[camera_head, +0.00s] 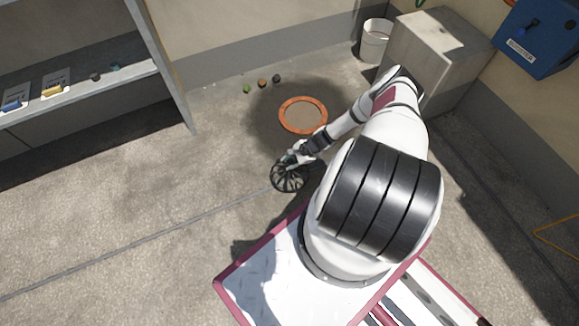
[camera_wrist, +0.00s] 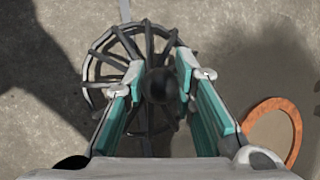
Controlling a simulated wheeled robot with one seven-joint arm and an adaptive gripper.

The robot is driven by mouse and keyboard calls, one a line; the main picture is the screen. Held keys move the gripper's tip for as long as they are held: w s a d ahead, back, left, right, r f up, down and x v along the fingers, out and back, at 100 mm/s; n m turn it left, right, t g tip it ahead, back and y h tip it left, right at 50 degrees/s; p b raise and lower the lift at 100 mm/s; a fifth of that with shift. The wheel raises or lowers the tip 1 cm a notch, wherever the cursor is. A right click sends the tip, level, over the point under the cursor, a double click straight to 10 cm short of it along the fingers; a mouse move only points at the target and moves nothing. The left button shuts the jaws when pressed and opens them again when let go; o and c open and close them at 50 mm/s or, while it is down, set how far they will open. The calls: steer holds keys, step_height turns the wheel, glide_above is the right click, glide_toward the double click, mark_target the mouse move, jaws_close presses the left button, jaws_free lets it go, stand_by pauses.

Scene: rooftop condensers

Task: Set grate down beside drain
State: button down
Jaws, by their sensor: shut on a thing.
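The grate (camera_head: 289,175) is a dark round disc with radial bars, left of my arm in the head view. It also shows in the wrist view (camera_wrist: 104,70), with a dark round knob (camera_wrist: 160,85) at its middle. My gripper (camera_head: 290,158) is shut on this knob, its teal-lined fingers on either side of it in the wrist view (camera_wrist: 160,84). The drain (camera_head: 303,116) is an orange-brown ring around a grey-brown middle, in the floor beyond the grate. Its ring shows at the right of the wrist view (camera_wrist: 291,112). Whether the grate touches the floor I cannot tell.
Several small round objects (camera_head: 262,83) lie on the floor beyond the drain. A white bucket (camera_head: 375,42) and a grey box unit (camera_head: 436,50) stand at the back right. A grey shelf (camera_head: 80,88) stands at the left. The floor left of the grate is clear.

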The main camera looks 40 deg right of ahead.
steer(key=shift+w+d+f+b, duration=0.15)
steer(key=shift+f+b, duration=0.7)
steer(key=shift+f, duration=0.85)
steer(key=shift+f, duration=0.1)
steer(key=c, duration=1.3)
jaws_free()
steer(key=shift+c, duration=0.2)
